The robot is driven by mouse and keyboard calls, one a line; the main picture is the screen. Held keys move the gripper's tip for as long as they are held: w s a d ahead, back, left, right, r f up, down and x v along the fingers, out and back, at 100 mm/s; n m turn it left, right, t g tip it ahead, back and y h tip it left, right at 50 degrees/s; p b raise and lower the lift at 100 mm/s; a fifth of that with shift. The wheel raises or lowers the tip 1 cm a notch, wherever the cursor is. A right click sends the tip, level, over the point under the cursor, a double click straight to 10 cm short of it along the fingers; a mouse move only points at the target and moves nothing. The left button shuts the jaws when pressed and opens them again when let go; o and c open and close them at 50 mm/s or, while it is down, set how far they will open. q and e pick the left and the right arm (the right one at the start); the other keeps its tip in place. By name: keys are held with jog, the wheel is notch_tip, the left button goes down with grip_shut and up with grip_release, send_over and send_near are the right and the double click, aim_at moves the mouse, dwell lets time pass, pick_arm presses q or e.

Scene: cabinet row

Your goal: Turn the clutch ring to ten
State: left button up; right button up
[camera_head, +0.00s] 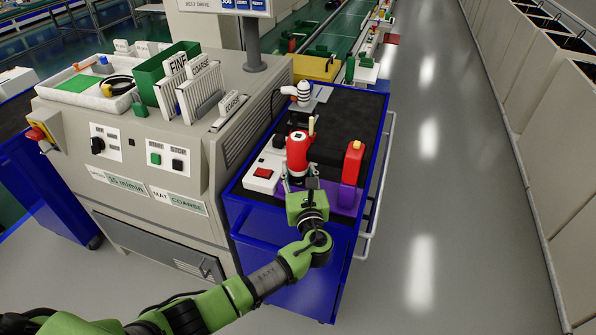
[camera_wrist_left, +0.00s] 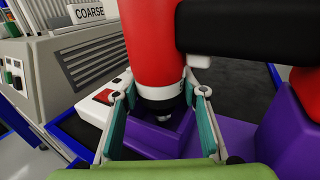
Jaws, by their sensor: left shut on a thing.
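A red power driver (camera_head: 298,152) stands nose down in a purple holder (camera_head: 345,199) on the cart; it also shows in the left wrist view (camera_wrist_left: 152,40). A grey and black collar (camera_wrist_left: 160,104) is at its lower end, above the purple socket. My left gripper (camera_head: 302,183) is at the driver's near side. In the wrist view its two fingers (camera_wrist_left: 159,85) reach along both sides of the driver's lower end and are shut on it. The far contact is partly hidden, so I cannot tell if they touch the collar or the red body. Ring markings are not readable.
A white box with a red button (camera_head: 263,174) is left of the driver. A red and yellow piece (camera_head: 352,162) stands at the right on the purple holder. A white tool (camera_head: 303,93) is farther back on the blue cart (camera_head: 285,250). The aisle at the right is clear.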

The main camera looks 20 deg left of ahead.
pick_arm(q)
jog(key=n+y, duration=0.1)
jog(key=n+g+y+b, duration=0.1)
jog(key=shift+d+f+g+y+b, duration=0.1)
jog(key=shift+f+g+y+b, duration=0.05)
jog(key=shift+g+y+b, duration=0.2)
jog(key=shift+n+g+y+b, duration=0.5)
jog(key=shift+n+g+y, duration=0.1)
jog(key=shift+y, duration=0.15)
jog(key=shift+r, duration=0.2)
jog(key=o, duration=1.1)
jog(key=v, duration=1.2)
jog(key=shift+w, duration=0.1)
